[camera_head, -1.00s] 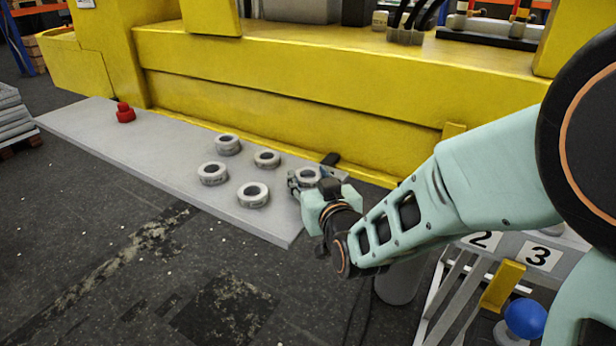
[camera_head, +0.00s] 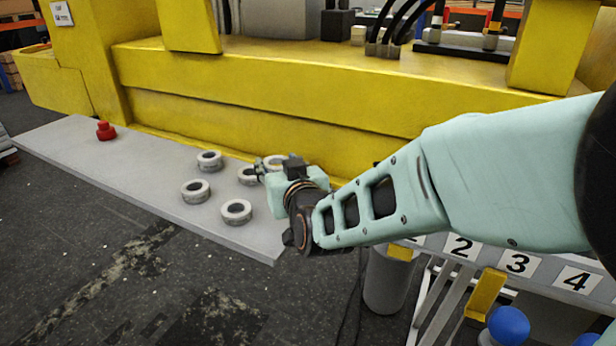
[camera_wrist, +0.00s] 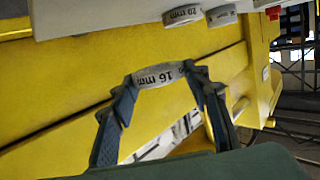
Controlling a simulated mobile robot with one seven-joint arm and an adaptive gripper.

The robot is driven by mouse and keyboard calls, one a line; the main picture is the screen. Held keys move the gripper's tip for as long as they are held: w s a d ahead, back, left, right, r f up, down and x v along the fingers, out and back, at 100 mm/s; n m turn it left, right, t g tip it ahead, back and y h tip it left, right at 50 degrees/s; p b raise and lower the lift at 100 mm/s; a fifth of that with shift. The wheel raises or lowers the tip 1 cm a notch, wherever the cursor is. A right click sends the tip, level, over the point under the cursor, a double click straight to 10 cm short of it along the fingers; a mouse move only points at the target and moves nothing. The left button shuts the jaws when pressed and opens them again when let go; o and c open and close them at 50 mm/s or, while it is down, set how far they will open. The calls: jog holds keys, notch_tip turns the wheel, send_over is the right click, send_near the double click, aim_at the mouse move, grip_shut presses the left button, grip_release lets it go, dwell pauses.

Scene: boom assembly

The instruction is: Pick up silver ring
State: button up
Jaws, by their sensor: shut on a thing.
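My gripper (camera_head: 268,166) is shut on a silver ring (camera_head: 274,161), and both appear above the grey table's (camera_head: 130,172) right end in the head view. In the wrist view my gripper (camera_wrist: 160,80) has its two dark fingers on opposite sides of the ring (camera_wrist: 158,75), which is marked "16 mm". Several similar silver rings lie on the table, one of them (camera_head: 236,211) near the front edge. Another ring (camera_head: 248,175) is partly hidden behind my gripper.
A red object (camera_head: 105,131) stands at the table's far left. A yellow machine frame (camera_head: 270,115) runs along the back. A rack with numbered labels (camera_head: 518,263) and a grey cylinder (camera_head: 386,280) are at the lower right. The table's left half is mostly clear.

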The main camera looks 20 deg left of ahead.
jog(key=s+a+r+p, duration=0.1)
jog(key=a+r, duration=0.5)
jog(key=a, duration=0.5)
jog(key=shift+s+r+p, duration=0.2)
jog(key=shift+s+p, duration=0.1)
jog(key=shift+s, duration=0.05)
jog(key=shift+d, duration=0.15)
